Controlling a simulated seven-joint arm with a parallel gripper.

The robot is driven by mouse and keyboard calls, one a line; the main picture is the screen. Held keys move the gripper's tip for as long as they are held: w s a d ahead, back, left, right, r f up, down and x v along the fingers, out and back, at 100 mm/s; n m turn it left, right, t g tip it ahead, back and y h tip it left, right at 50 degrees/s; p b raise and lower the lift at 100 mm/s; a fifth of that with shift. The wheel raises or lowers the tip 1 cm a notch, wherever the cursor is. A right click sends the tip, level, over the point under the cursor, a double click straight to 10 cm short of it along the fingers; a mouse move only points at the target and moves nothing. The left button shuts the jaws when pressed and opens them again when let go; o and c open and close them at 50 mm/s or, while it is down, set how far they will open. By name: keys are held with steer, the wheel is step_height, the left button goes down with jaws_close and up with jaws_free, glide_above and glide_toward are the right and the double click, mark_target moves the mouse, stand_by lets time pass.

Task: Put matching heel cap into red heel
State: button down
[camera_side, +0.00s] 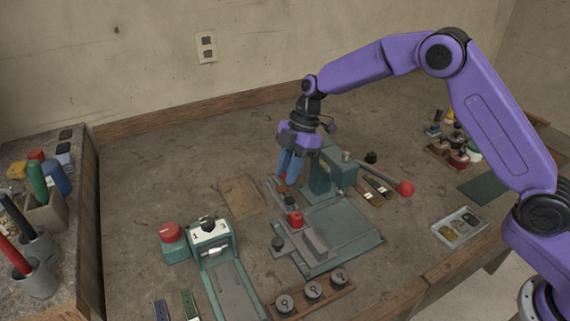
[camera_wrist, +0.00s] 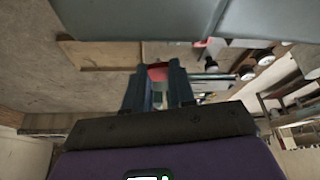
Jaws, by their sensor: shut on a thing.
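My gripper (camera_side: 285,178) points down beside the green machine block (camera_side: 335,175), left of it in the side view. Its blue-grey fingers are shut on a small red piece; in the wrist view the red piece (camera_wrist: 157,72) shows between the fingertips (camera_wrist: 158,80). Its lower part shows reddish-brown at the fingertips in the side view. Whether it is the red heel or a cap I cannot tell. A grey metal tray (camera_side: 440,229) at the right holds small dark and tan pieces, too small to match by shape.
A teal base plate (camera_side: 350,240) with a red-knobbed clamp (camera_side: 295,219) lies in front of my gripper. A red-tipped lever (camera_side: 405,188) sticks out right of the block. A teal press (camera_side: 210,235) and a wooden rack (camera_side: 312,293) stand nearer. The back-left bench is clear.

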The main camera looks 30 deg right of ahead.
mark_target(299, 217)
steer(key=shift+s+a+n+g, duration=0.1)
steer(key=shift+s+n+g, duration=0.3)
steer(key=shift+n, duration=0.6)
steer(key=s+n+g+h, duration=0.1)
steer(key=s+n, duration=0.1)
steer(key=n, duration=0.2)
steer(key=s+r+n+h, duration=0.1)
steer(key=s+n+h, duration=0.1)
steer(key=n, duration=0.2)
steer(key=s+a+n+g+h, duration=0.1)
steer(key=n, duration=0.4)
steer(key=shift+s+a+r+g, duration=0.1)
steer(key=shift+s+r+g, duration=0.2)
steer(key=shift+s, duration=0.1)
steer(key=shift+f, duration=2.4)
steer(key=shift+f, duration=0.65)
steer(key=c, duration=0.5)
jaws_free()
steer(key=shift+c, duration=0.2)
steer(key=shift+r, duration=0.1)
step_height(299, 217, up, 7)
stand_by(0.7)
